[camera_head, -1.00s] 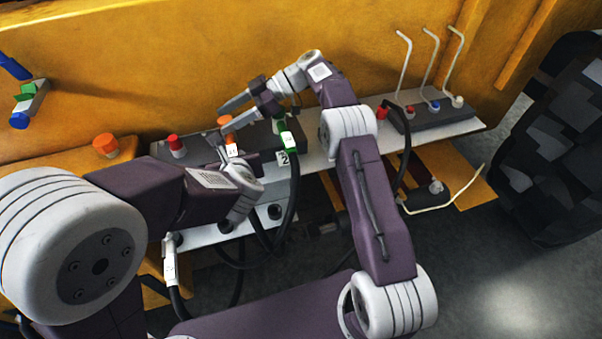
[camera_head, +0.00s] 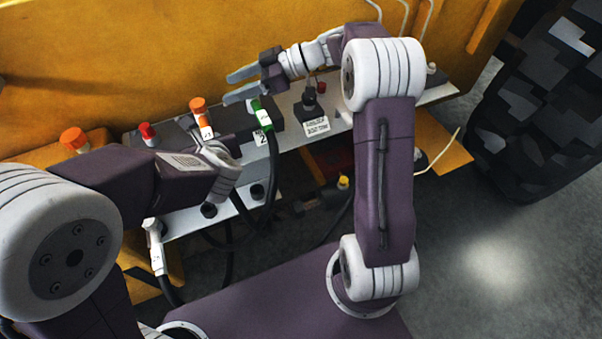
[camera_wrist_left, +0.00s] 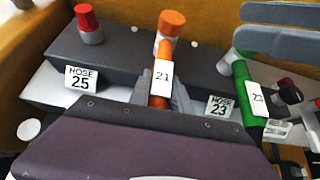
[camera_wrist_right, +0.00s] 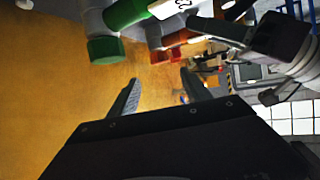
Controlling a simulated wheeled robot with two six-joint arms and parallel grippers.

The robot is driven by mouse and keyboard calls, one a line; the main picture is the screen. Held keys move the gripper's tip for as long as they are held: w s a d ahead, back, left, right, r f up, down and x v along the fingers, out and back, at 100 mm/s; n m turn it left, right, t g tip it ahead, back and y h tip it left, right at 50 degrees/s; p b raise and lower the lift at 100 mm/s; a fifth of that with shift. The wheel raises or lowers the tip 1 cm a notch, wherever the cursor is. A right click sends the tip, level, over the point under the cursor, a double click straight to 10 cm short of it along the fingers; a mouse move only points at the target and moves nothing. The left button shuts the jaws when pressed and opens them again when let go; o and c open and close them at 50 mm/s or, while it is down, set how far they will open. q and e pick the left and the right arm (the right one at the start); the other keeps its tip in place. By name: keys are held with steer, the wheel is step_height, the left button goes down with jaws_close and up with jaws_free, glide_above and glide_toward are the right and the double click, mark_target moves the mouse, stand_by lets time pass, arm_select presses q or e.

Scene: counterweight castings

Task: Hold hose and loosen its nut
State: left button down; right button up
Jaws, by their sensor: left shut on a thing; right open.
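An orange hose end labelled 21 (camera_wrist_left: 161,78) stands in the dark block, topped by an orange cap-like nut (camera_wrist_left: 171,23); that nut also shows in the head view (camera_head: 198,103). My left gripper (camera_wrist_left: 162,92) is shut on this hose below the nut, around its label. My right gripper (camera_head: 236,86) is open and empty, its fingers pointing left, just right of and above the orange nut and apart from it. Its fingers also show at the upper right of the left wrist view (camera_wrist_left: 288,28). In the right wrist view its jaws (camera_wrist_right: 160,92) have nothing between them.
A green hose (camera_head: 264,117) stands right of the orange one, close below my right gripper. A red cap (camera_head: 148,132) and another orange cap (camera_head: 74,139) are to the left. Plates read HOSE 25 (camera_wrist_left: 81,78) and HOSE 23 (camera_wrist_left: 219,107). The yellow panel (camera_head: 200,50) rises behind.

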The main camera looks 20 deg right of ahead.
steer(key=s+d+f+m+h, duration=0.2)
steer(key=s+d+m+h, duration=0.15)
steer(key=d+m, duration=0.4)
steer(key=s+f+m+g+h, duration=0.2)
steer(key=s+f+h, duration=0.2)
steer(key=s, duration=0.4)
steer(key=s+f+m+g+h, duration=0.3)
steer(key=s+f+h, duration=0.1)
steer(key=s+f, duration=0.3)
steer(key=s, duration=0.2)
steer(key=shift+s+a, duration=0.25)
steer(key=shift+s, duration=0.05)
steer(key=shift+m, duration=0.25)
arm_select(q)
steer(key=c, duration=1.1)
jaws_free()
